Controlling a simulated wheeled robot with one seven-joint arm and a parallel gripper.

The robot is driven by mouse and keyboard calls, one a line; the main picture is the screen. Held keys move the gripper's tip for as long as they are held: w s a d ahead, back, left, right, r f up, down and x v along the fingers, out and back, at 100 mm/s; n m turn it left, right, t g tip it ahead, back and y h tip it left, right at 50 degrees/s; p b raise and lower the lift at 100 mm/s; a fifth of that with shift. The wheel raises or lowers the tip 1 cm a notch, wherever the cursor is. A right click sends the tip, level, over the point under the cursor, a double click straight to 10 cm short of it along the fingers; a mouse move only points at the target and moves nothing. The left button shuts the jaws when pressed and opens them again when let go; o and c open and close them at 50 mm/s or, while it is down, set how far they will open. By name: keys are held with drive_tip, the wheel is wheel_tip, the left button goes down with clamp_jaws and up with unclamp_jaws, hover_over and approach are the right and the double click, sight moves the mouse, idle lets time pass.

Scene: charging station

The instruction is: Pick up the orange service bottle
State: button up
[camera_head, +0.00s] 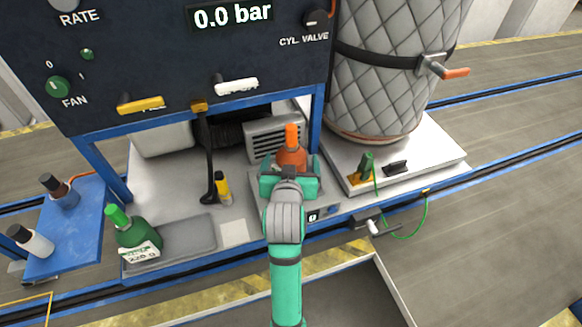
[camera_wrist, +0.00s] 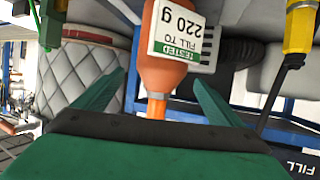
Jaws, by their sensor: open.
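The orange service bottle (camera_head: 291,154) stands upright on a small scale (camera_head: 322,211), its neck pointing up. My gripper (camera_head: 290,168) is at the bottle, in front of its lower part in the head view. In the wrist view the bottle (camera_wrist: 170,70), with a white and green label reading 220 g, appears inverted between the two spread green fingers of my gripper (camera_wrist: 158,80). Gaps show on both sides of it, and the fingers are open. My gripper hides the bottle's base and most of the scale in the head view.
A green bottle (camera_head: 133,236) stands at the bench's front left. A yellow-handled tool (camera_head: 223,187) and a black hose are left of the scale.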

sight(290, 158)
drive_tip(key=shift+x, duration=2.3)
drive_tip(key=shift+a, duration=0.1)
drive_tip(key=shift+w, duration=0.1)
drive_tip(key=c, duration=1.8)
drive_tip(key=shift+a+r, duration=0.1)
drive_tip(key=c, duration=0.3)
